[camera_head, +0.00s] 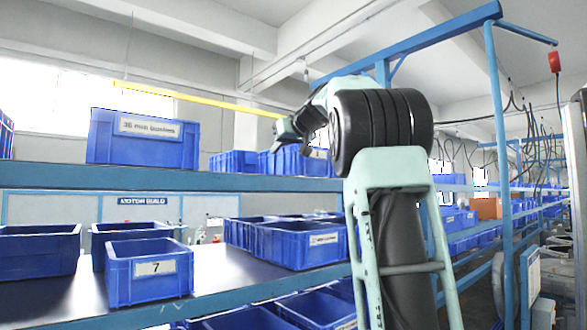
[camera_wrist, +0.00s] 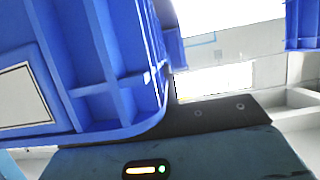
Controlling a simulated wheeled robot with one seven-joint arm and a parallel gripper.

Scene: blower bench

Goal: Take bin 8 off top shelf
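No label reading 8 is legible. On the top shelf (camera_head: 60,177), blue bins (camera_head: 297,162) stand partly behind my arm, their labels mostly hidden or too small to read. My gripper (camera_head: 283,132) is at their upper edge in the head view, its fingers not clear. In the wrist view a blue ribbed bin (camera_wrist: 110,60) fills the left side, very close, with a white label (camera_wrist: 20,97) whose writing I cannot read. It overlaps the dark plate at my gripper's front. Whether the fingers are closed on it is hidden.
A larger labelled blue bin (camera_head: 142,139) stands left on the top shelf. Bin 7 (camera_head: 150,272) and several other blue bins (camera_head: 300,243) stand on the shelf below. A blue post (camera_head: 498,130) rises right of my arm. A yellow bar (camera_head: 190,100) runs above the top shelf.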

